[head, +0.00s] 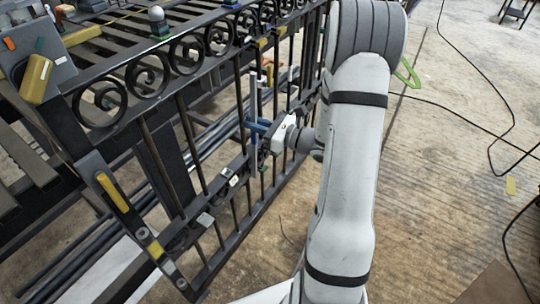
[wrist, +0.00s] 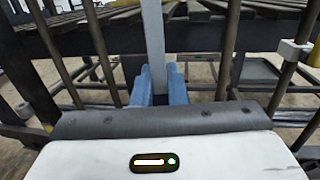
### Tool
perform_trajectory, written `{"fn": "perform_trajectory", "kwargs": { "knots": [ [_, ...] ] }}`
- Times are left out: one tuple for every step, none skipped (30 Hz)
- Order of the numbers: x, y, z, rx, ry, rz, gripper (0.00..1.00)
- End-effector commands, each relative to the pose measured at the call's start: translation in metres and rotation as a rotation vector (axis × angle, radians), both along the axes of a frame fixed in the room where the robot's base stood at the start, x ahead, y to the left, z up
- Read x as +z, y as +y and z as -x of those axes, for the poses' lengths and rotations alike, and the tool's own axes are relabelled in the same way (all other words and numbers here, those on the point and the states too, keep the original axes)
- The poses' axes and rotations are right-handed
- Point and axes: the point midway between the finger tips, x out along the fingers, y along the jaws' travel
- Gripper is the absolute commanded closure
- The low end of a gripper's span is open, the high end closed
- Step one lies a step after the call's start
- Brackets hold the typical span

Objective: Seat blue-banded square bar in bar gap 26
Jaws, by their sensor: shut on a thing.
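A light grey square bar (head: 253,95) stands roughly upright in my gripper (head: 257,128), at the near face of the dark scroll gate (head: 185,120). The bar (wrist: 153,40) rises out of the top of the wrist view. My gripper's blue fingers (wrist: 158,87) are shut on it from both sides. I cannot read a gap number, nor tell whether either bar end touches a rail.
Dark uprights stand left (wrist: 102,55) and right (wrist: 228,48) of the bar. A pale collar (wrist: 291,49) sits on another upright at right. Slatted rack (head: 120,40) lies behind; floor at right is open, with cables.

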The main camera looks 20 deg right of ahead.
Motion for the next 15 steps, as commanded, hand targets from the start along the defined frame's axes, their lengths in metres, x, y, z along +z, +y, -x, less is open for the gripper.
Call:
{"fn": "perform_trajectory", "kwargs": {
  "knots": [
    [-0.012,-0.004,0.005,-0.018,-0.012,-0.001,1.0],
    [-0.012,-0.006,0.009,-0.028,-0.014,-0.003,1.0],
    [-0.013,-0.008,0.013,-0.041,-0.017,-0.006,1.0],
    [-0.013,-0.009,0.016,-0.05,-0.019,-0.008,1.0],
    [-0.013,-0.011,0.02,-0.059,-0.022,-0.009,1.0],
    [-0.014,-0.012,0.024,-0.071,-0.024,-0.013,1.0],
    [-0.015,-0.013,0.028,-0.08,-0.026,-0.014,1.0],
    [-0.015,-0.014,0.031,-0.088,-0.028,-0.016,1.0],
    [-0.016,-0.015,0.035,-0.099,-0.03,-0.019,1.0],
    [-0.016,-0.016,0.038,-0.106,-0.032,-0.022,1.0],
    [-0.016,-0.016,0.041,-0.112,-0.034,-0.023,1.0],
    [-0.016,-0.017,0.045,-0.12,-0.036,-0.026,1.0],
    [-0.016,-0.017,0.047,-0.125,-0.036,-0.028,1.0],
    [-0.016,-0.017,0.049,-0.13,-0.038,-0.029,1.0],
    [-0.016,-0.018,0.051,-0.135,-0.04,-0.03,1.0]
  ]
}}
